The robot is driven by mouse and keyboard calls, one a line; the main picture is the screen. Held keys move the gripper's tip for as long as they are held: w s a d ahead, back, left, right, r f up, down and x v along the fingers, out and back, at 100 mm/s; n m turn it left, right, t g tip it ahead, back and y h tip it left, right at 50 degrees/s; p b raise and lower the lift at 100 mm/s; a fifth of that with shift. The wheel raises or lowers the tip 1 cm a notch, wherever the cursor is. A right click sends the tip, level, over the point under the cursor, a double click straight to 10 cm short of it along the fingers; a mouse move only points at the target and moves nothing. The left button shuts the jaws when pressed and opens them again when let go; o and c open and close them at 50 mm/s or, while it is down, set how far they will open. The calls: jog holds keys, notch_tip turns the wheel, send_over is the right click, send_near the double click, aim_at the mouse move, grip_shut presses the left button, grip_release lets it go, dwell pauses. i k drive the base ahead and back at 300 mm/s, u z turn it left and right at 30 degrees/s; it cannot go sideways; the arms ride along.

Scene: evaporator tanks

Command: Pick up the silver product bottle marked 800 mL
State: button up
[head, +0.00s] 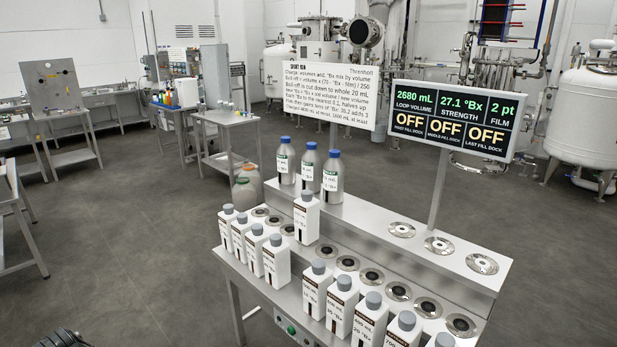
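Three silver bottles with blue caps stand upright at the left end of the raised shelf of the steel bench: a left one (286,161), a middle one (308,172) and a right one (332,177). The volume print is too small for me to tell which one is marked 800 mL. A white bottle with a grey cap (306,218) stands in front of the silver ones and hides the lower part of the middle one. My gripper is not clearly seen.
Several white bottles (276,262) stand on the steel bench (452,268) among dark round docks. Three empty steel docks (439,246) lie on the shelf's right. A notice board (318,88) and a display (452,118) reading 2680 mL rise behind.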

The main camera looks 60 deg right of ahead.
aim_at(334, 168)
jog(key=z, duration=0.35)
jog(key=i, duration=1.05)
jog(key=z, duration=0.8)
jog(key=k, duration=0.85)
jog(key=z, duration=0.2)
jog(key=i, duration=0.85)
